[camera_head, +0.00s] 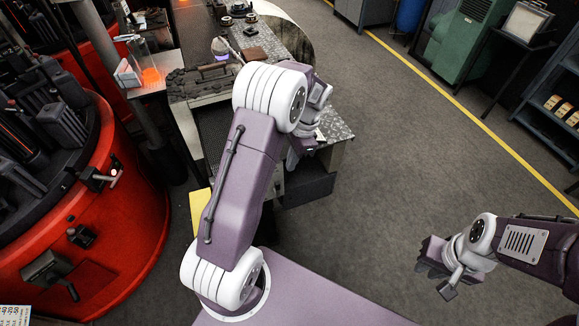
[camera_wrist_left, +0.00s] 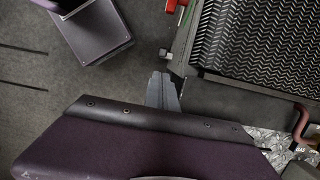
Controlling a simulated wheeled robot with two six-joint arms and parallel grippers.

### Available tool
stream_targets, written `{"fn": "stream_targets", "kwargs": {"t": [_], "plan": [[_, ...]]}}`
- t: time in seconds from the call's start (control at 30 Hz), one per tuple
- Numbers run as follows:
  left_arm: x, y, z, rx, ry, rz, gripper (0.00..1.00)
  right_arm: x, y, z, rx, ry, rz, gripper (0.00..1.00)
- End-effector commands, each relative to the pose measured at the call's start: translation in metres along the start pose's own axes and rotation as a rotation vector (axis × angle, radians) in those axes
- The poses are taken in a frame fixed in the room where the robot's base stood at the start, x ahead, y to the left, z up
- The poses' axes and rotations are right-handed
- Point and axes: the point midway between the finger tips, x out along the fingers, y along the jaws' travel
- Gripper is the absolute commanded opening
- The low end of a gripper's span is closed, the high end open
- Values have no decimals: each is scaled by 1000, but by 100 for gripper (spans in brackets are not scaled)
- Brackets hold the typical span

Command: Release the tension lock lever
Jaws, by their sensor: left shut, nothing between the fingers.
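My left gripper (camera_wrist_left: 163,92) shows in the left wrist view with its grey fingers together and nothing between them, beside the dark edge of a metal-topped bench. The red round machine (camera_head: 125,215) at the left carries a black lever with a white tip (camera_head: 100,178) and a black crank-like handle (camera_head: 50,272). I cannot tell which part is the tension lock lever. Neither gripper touches these levers.
The workbench (camera_head: 190,120) with tools lies beyond my left arm. The left wrist view shows a ridged dark plate (camera_wrist_left: 265,45), a red part (camera_wrist_left: 172,5) and a reddish handle (camera_wrist_left: 303,125). Open floor (camera_head: 420,140) lies to the right, crossed by a yellow line.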

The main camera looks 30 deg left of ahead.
Motion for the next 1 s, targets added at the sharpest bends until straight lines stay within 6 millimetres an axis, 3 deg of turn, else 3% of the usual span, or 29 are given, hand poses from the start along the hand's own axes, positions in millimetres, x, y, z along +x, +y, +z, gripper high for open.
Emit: {"fn": "stream_targets", "kwargs": {"t": [0.2, 0.4, 1.0], "plan": [[46, 0, 1, 0, -3, 3, 0, 4, 0, 0, 0, 0, 0, 20], [72, 0, 0, -1, 0, 1, 0, 4, 0, 0, 0, 0, 0, 20], [77, 0, 2, -2, 18, 1, 0, 3, 0, 0, 0, 0, 0, 20]]}}
